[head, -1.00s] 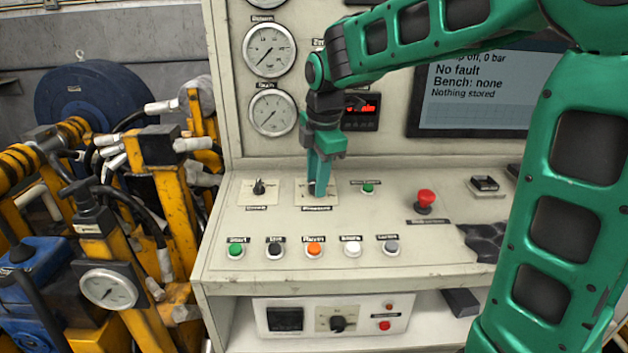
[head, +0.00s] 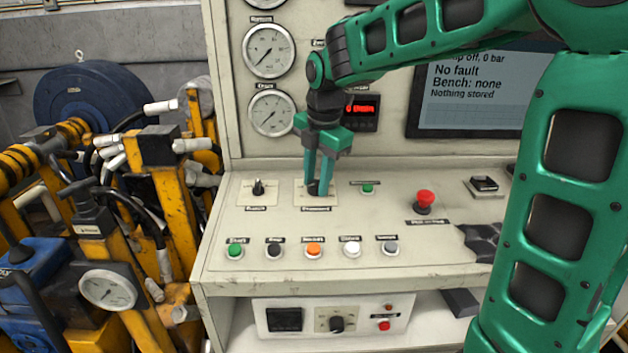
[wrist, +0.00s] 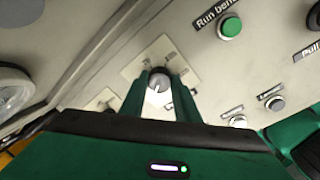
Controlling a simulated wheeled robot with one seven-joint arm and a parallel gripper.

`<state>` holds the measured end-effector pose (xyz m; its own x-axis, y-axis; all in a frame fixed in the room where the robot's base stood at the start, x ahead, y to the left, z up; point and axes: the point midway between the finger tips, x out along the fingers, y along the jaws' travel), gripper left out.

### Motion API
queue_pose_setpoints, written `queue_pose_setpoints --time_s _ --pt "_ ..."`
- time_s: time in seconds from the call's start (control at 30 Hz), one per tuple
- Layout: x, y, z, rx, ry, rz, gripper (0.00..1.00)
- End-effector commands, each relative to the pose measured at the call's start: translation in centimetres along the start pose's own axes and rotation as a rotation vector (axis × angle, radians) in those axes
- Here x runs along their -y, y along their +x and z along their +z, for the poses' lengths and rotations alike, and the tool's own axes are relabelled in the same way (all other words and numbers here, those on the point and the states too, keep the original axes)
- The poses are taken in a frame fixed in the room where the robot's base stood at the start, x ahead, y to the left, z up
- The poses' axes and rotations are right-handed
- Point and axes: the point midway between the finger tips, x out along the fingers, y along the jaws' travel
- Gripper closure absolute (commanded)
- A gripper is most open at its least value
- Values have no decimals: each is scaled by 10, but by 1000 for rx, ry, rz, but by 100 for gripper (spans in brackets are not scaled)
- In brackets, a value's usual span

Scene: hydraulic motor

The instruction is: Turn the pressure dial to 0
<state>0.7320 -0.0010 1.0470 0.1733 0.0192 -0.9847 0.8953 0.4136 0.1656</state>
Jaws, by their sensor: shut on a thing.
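The pressure dial is a small dark knob (head: 313,188) on a pale square plate on the sloped panel, labelled "Pressure" below. In the wrist view its round grey top (wrist: 159,82) with a white pointer mark sits between my two green fingers. My gripper (head: 318,186) points down from above and is shut on the dial, one finger on each side. In the wrist view my gripper (wrist: 158,95) hides part of the plate and its scale marks. The screen (head: 480,95) reads pump off, 0 bar, "No fault", "Bench: none", "Nothing stored".
A similar black selector (head: 258,187) is left of the dial, a green button (head: 367,188) right of it. A red mushroom button (head: 425,200) stands further right. A row of buttons (head: 314,249) lies in front. Gauges (head: 271,112) and a red display (head: 361,110) are behind.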

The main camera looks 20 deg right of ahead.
Motion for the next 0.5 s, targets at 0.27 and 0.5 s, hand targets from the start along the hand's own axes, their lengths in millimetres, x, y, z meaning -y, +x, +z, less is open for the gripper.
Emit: queue_pose_setpoints --time_s 0.27,0.5 --pt "-3 -2 2 4 3 9 53" --pt "-2 -1 1 2 1 5 53"
